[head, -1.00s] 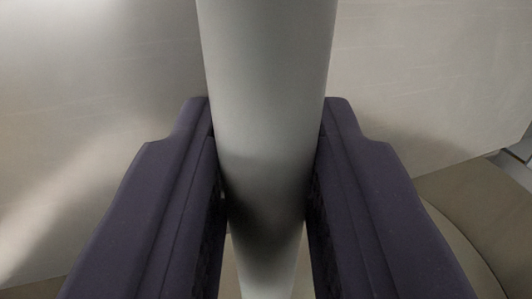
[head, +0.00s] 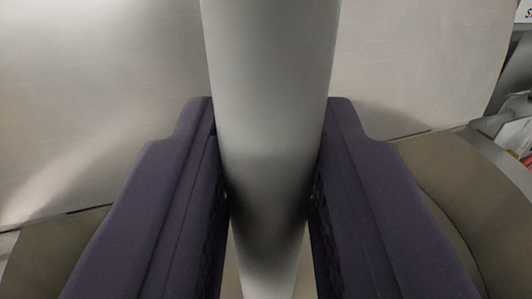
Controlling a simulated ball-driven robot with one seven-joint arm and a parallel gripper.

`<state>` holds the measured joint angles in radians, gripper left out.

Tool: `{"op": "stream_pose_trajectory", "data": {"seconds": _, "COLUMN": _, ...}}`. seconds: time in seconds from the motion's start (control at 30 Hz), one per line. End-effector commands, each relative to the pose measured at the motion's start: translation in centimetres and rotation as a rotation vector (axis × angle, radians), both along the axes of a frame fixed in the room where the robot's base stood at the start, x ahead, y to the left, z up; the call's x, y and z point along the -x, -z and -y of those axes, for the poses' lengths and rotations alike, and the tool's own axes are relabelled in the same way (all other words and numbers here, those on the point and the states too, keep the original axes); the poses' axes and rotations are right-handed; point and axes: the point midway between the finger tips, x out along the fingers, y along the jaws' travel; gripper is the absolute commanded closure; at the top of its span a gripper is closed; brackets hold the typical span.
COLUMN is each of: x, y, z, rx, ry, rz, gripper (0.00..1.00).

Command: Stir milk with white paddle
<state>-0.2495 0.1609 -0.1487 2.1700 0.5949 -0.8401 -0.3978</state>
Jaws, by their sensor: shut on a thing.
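My gripper (head: 268,200) has two dark purple fingers, one on each side of a smooth pale grey-white shaft. It is shut on this shaft, which looks like the white paddle (head: 272,90). The shaft runs from the top edge of the view down to the bottom edge between the fingers, and both of its ends are out of sight or hidden. No milk shows in this view.
A large pale metallic panel (head: 420,60) fills the background behind the shaft. A brownish rounded surface (head: 455,185) lies at the lower right, with another brownish patch at the lower left. Some grey and white items (head: 515,125) show at the right edge.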

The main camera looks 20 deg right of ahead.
Motion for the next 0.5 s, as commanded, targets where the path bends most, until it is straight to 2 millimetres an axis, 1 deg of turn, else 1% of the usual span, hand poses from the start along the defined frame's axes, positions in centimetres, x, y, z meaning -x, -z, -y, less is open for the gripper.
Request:
{"op": "stream_pose_trajectory", "data": {"seconds": 0.43, "x": 1.3, "y": -0.1, "z": 6.2, "rx": 0.0, "ry": 0.003, "rz": 0.001, "gripper": 1.0}}
{"op": "stream_pose_trajectory", "data": {"seconds": 0.5, "x": 1.0, "y": -0.1, "z": 7.3, "rx": 0.001, "ry": 0.004, "rz": 0.002, "gripper": 1.0}}
